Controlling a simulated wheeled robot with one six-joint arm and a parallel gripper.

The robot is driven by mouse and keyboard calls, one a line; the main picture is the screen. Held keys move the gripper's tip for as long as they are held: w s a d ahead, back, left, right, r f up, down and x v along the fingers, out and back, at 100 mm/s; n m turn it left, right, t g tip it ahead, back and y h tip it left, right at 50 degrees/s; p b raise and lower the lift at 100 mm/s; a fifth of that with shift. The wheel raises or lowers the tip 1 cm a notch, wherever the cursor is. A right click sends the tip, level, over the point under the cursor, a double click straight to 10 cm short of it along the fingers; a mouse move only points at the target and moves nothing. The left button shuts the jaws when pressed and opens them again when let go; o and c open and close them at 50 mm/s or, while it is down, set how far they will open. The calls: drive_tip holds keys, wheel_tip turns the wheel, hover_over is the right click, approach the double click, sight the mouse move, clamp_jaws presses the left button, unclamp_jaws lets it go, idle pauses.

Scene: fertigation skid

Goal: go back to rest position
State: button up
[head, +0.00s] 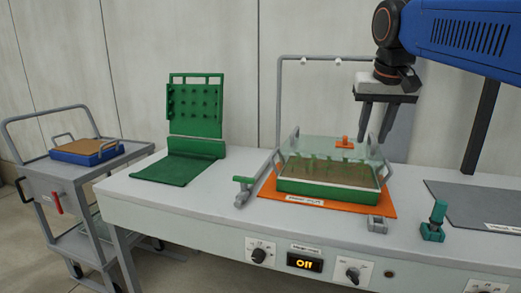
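My gripper (374,124) hangs from the blue arm at the upper right, with its fingers pointing down. The two fingers stand apart with nothing between them, so it is open and empty. It is above and to the right of a green tray (325,195) of brown soil with a clear cover (318,150) over it. The cover has an orange knob (345,142) on top. The fingertips look close to the cover's right side in the picture, but I cannot tell the exact gap.
The tray sits on an orange mat (268,198) on the bench, under a grey pipe frame (280,95). A green pegboard (197,105) stands left. A green-handled tool (437,215) stands right. A cart (60,185) with a blue tray (88,153) is far left. The bench display reads "Off".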

drive_tip(key=s+f+n, duration=0.1)
drive_tip(key=s+f, duration=1)
drive_tip(key=f, duration=0.4)
drive_tip(key=s+d+f+n, duration=0.1)
drive_tip(key=s+f, duration=1.1)
drive_tip(key=f, duration=0.3)
drive_tip(key=shift+s+y, duration=0.15)
drive_tip(key=shift+y, duration=0.25)
